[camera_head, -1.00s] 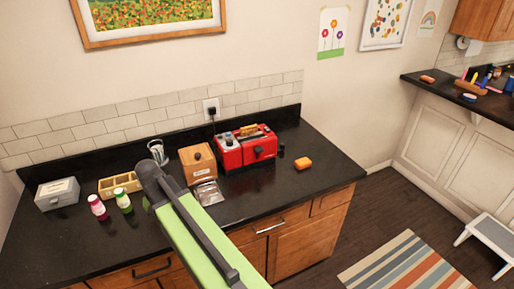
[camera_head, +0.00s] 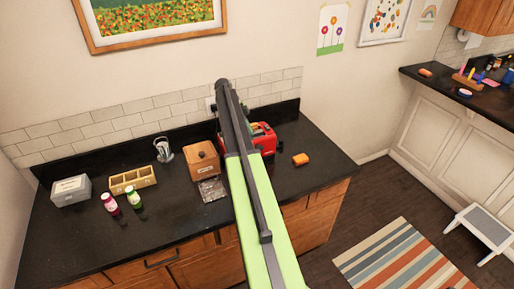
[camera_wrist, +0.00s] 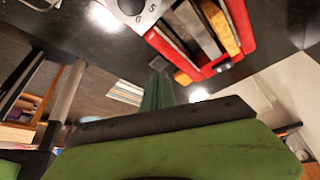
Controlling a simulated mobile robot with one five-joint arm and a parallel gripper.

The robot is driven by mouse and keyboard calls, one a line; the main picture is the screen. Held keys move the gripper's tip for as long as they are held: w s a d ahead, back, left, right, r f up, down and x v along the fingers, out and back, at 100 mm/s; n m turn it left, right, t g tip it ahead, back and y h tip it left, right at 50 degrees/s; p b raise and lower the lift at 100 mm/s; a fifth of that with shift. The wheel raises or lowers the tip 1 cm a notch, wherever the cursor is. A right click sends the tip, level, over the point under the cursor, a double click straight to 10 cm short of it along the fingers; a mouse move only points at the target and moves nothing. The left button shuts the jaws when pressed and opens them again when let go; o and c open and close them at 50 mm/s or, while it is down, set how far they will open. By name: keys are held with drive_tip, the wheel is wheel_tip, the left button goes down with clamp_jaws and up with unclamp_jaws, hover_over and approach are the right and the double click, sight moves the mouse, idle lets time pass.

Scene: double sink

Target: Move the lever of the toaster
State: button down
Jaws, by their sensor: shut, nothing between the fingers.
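The red toaster (camera_head: 264,138) stands at the back of the black counter in the head view, partly hidden behind my arm. In the wrist view the toaster (camera_wrist: 205,35) fills the upper middle, with a brown slice in its slot. My gripper (camera_wrist: 157,92) shows as a narrow dark-green shape below the toaster in the wrist view. It is shut and looks empty, apart from the toaster in the picture; its true distance is unclear.
The brown wooden box (camera_head: 202,160) stands left of the toaster, with a clear packet (camera_head: 211,190) before it. Bottles, an open tray (camera_head: 133,179) and a grey box (camera_head: 71,191) stand left. The counter's front middle is mostly clear.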

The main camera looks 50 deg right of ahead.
sight(259, 147)
drive_tip(key=shift+f, duration=0.1)
drive_tip(key=b+x, duration=0.5)
drive_tip(key=shift+f, duration=0.4)
drive_tip(key=shift+s+d+f+b, duration=0.2)
drive_tip(key=shift+s+f+b, duration=0.2)
drive_tip(key=shift+b, duration=0.25)
